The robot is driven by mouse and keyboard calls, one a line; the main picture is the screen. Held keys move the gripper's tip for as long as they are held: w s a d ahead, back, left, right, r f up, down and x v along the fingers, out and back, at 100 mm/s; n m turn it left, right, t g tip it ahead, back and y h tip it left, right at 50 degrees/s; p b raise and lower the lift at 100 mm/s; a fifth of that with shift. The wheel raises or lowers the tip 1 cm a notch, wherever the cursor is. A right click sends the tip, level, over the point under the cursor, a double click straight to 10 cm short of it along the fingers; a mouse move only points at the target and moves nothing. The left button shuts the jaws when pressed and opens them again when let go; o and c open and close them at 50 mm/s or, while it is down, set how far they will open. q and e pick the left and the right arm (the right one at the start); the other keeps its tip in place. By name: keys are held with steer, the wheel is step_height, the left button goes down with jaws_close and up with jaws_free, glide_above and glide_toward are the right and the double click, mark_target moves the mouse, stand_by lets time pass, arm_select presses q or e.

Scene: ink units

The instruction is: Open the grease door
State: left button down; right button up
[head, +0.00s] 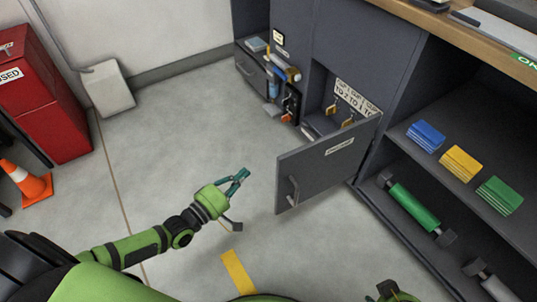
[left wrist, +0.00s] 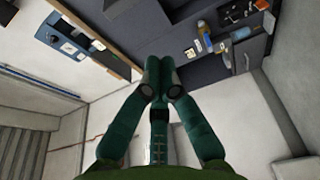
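The grey door (head: 325,168) of the low cabinet stands swung wide open, hinged on its right side. It has a small white label, too small to read surely, and a bar handle (head: 293,190) near its free left edge. The compartment behind it (head: 318,97) is partly exposed. My left gripper (head: 245,173) is in free space left of the door, apart from the handle. Its teal fingers are together with nothing between them, as the left wrist view (left wrist: 160,62) also shows. Of my right arm only a green part shows at the bottom edge; its fingers are not seen.
An open shelf to the right holds blue (head: 426,136), yellow (head: 461,162) and green (head: 499,195) stacks above a green roller (head: 414,207). A red cabinet (head: 45,95) and an orange cone (head: 27,182) stand left. The floor between is clear, with a yellow strip (head: 238,272).

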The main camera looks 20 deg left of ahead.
steer(key=w+a+r+t+b, duration=0.1)
steer(key=w+r+t+b, duration=0.1)
steer(key=w+r+t, duration=0.15)
arm_select(q)
steer(key=w+d, duration=0.6)
steer(key=shift+w+r+n+p, duration=0.15)
steer(key=shift+w+n+p, duration=0.15)
steer(key=shift+w+p, duration=0.1)
arm_select(e)
steer(key=s+g, duration=0.1)
steer(key=s+d+g, duration=0.1)
steer(key=s, duration=0.1)
steer(key=s+f+g, duration=0.1)
steer(key=s+g, duration=0.1)
steer(key=shift+s+d, duration=0.15)
steer(key=shift+d, duration=0.1)
arm_select(q)
steer(key=shift+s+d, duration=0.1)
